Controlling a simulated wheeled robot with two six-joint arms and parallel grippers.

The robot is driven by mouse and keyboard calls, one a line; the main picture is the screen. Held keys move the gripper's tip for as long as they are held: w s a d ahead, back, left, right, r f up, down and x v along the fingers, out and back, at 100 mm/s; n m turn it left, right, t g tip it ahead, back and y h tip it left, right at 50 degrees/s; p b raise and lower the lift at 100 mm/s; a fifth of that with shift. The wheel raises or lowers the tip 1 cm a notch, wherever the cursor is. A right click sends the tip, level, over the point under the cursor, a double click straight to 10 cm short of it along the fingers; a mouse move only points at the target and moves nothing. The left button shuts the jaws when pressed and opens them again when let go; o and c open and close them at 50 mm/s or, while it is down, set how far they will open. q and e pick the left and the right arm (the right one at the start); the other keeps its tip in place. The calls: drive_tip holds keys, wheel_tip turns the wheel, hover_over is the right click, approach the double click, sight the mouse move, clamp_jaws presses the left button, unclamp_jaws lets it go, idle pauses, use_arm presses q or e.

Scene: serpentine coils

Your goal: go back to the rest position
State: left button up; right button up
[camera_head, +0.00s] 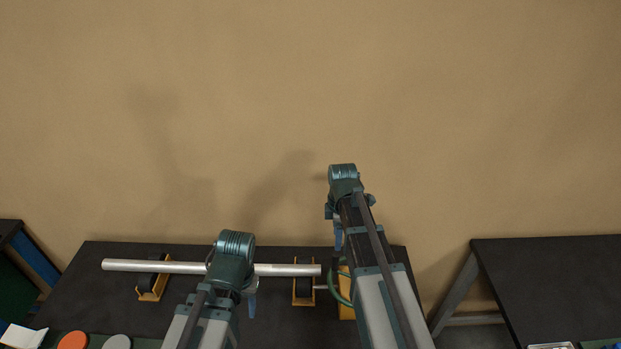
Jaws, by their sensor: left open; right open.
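My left gripper (251,302) hangs below its teal wrist, in front of the middle of a silver rod (140,266). My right gripper (338,238) hangs below its raised wrist, above the right end of the dark table. Only a bluish finger part of each shows; my wrists and arms hide the rest. Both grippers are open, and I see nothing held in them. The rod lies level across two yellow-brown supports, one on the left (147,295) and one on the right (304,300). A green curved hose or cord (336,290) shows by a yellow block (346,308), partly behind my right arm.
The dark table (105,296) stands against a plain tan wall. An orange disc (73,340) and a grey disc (117,342) lie at its front left. A second dark table (560,280) stands at right, across a gap. A dark shelf (15,232) is at far left.

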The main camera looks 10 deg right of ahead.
drive_tip(key=shift+a, duration=0.1)
drive_tip(key=s+a+f+m+h+b, duration=0.1)
drive_tip(key=s+a+f+m+b, duration=1)
drive_tip(key=s+a+f+b, duration=0.5)
wheel_tip(320, 180, down, 2)
drive_tip(key=shift+s+a+m+b, duration=0.35)
drive_tip(key=shift+a+b, duration=0.1)
drive_tip(key=shift+b, duration=0.65)
